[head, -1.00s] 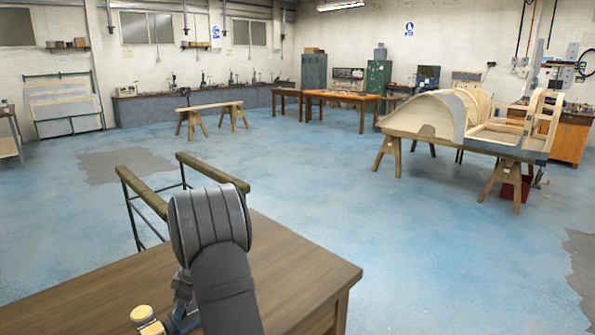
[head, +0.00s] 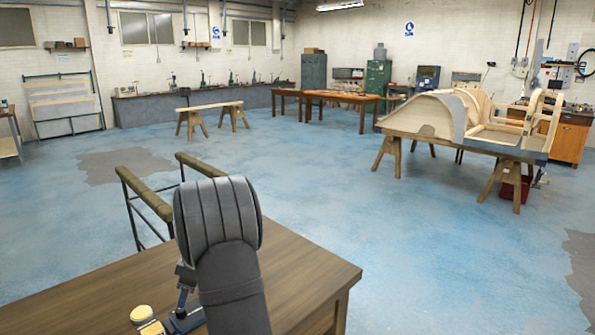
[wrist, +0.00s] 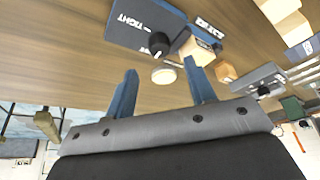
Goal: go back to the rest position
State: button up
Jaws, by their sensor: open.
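My gripper (wrist: 160,67) shows in the wrist view with its two blue fingers apart and nothing between them. It is over the wooden table, which also shows in the head view (head: 290,270). Beyond the fingertips, a cream round knob or disc (wrist: 164,75) is on the table side of the view, apart from the fingers as far as I can tell.
A grey device (wrist: 258,80) is to the right. Padded rails (head: 148,193) stand behind the table. The table's right part is bare.

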jog(key=v, duration=1.1)
send_near(180, 310)
jog(key=x, duration=0.9)
jog(key=shift+w+f, duration=0.1)
jog(key=shift+w, duration=0.1)
jog(key=shift+s+r+m+t, duration=0.1)
jog(key=shift+r+m+t, duration=0.2)
jog(key=shift+m, duration=0.5)
jog(key=m+t, duration=0.1)
jog(key=m, duration=0.2)
jog(key=m+t, duration=0.1)
jog(key=m, duration=0.2)
jog(key=shift+s+f+m+h, duration=0.1)
jog(key=shift+m+h, duration=0.2)
jog(key=shift+h, duration=0.1)
jog(key=shift+a+m+t+h, duration=0.1)
jog(key=shift+m+t+h, duration=0.25)
jog(key=shift+m, duration=0.7)
jog(key=shift+a+m+t+h, duration=0.1)
jog(key=shift+m+t+h, duration=0.2)
jog(key=shift+m, duration=0.75)
jog(key=shift+s+m+t+h, duration=0.2)
jog(key=shift+m+h, duration=0.45)
jog(key=shift+m, duration=1.05)
jog(key=shift+w, duration=0.1)
